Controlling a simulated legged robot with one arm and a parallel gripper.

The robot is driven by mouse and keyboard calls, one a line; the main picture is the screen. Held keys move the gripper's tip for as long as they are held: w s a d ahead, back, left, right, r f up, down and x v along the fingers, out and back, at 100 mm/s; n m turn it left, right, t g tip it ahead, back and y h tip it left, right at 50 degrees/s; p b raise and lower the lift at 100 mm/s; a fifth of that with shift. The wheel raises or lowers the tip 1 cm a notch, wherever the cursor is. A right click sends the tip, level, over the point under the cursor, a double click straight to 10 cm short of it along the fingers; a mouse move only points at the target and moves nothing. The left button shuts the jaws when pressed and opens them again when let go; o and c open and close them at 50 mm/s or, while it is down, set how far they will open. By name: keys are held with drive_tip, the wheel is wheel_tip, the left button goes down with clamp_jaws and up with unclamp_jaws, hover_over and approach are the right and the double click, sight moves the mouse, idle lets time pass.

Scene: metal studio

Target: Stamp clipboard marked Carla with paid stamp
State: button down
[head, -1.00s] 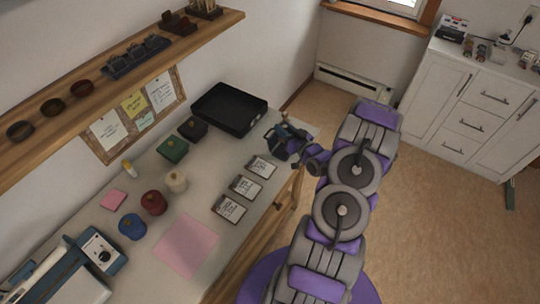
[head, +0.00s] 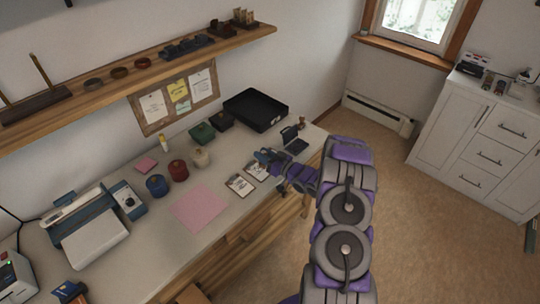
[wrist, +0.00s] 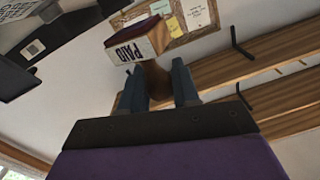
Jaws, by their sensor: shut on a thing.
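My gripper (head: 268,160) is over the right end of the row of small clipboards in the head view. In the wrist view, my gripper (wrist: 157,75) is shut on the handle of a stamp (wrist: 138,42) labelled PAID, with a reddish face. Two clipboards with white sheets, one at left (head: 240,184) and one beside it (head: 257,172), lie on the desk. A third, seen earlier, is largely hidden by my gripper. The names are too small to read here. I cannot tell whether the stamp touches a clipboard.
An open dark ink pad (head: 297,146) and a small brown stamp (head: 302,122) are right of my gripper. A black tray (head: 255,110), green box (head: 202,133), several round colored containers and a pink sheet (head: 198,207) are on the desk. A shelf (head: 150,68) hangs above.

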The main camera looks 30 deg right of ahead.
sight(263, 166)
drive_tip(key=shift+a+f+b, duration=0.2)
drive_tip(key=shift+f+b, duration=0.65)
drive_tip(key=shift+f, duration=1.1)
drive_tip(key=shift+d+f, duration=0.15)
drive_tip(key=shift+f, duration=0.55)
drive_tip(key=shift+f, duration=0.6)
drive_tip(key=shift+r, duration=0.1)
drive_tip(key=shift+r+p, duration=1.4)
drive_tip(key=shift+r, duration=2.05)
